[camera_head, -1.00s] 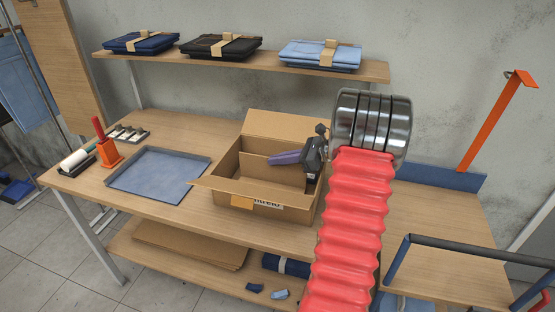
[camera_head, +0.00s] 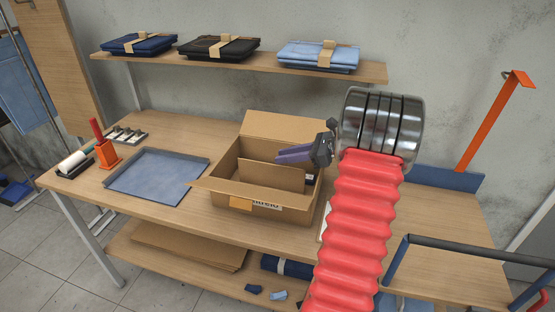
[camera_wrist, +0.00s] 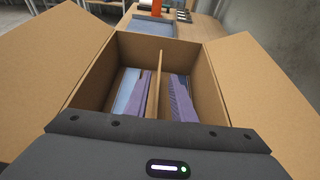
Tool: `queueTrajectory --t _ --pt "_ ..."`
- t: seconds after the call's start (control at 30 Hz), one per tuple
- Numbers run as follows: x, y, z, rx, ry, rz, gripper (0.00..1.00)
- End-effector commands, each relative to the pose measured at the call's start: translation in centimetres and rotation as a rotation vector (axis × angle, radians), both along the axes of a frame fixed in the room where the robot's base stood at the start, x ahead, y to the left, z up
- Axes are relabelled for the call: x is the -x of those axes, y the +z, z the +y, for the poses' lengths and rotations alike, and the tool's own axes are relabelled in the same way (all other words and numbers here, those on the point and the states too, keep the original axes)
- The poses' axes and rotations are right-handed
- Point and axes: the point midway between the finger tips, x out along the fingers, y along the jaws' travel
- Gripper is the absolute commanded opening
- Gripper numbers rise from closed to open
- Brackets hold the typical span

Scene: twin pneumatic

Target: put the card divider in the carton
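The card divider (camera_head: 270,177) is a brown sheet standing upright inside the open carton (camera_head: 268,207). In the wrist view the divider (camera_wrist: 156,85) runs lengthwise down the carton's (camera_wrist: 203,70) middle, parting it in two. My gripper (camera_head: 279,157) is above the carton's right side, its purple fingers pointing left over the opening. In the wrist view my gripper's fingers (camera_wrist: 157,80) appear spread, one on each side of the divider, with no contact visible. The divider's lower edge is hidden in the head view.
A blue-grey tray (camera_head: 157,177) lies left of the carton, with an orange holder (camera_head: 108,155) beyond it. A shelf (camera_head: 220,62) with folded garments hangs behind. The carton's flaps stand open. A blue rail and an orange post (camera_head: 497,118) stand at the right.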

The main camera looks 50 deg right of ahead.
Motion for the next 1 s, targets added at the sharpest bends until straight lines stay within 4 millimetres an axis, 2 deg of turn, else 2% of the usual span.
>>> queueTrajectory --t 0.3,0.5,1.0 --pt "4.7 2.2 -2.5 0.001 -0.003 -0.001 0.23" --pt "6.5 3.1 -3.4 0.001 -0.001 -0.001 0.23" --pt "6.9 3.2 -3.6 0.000 0.000 0.000 0.23"
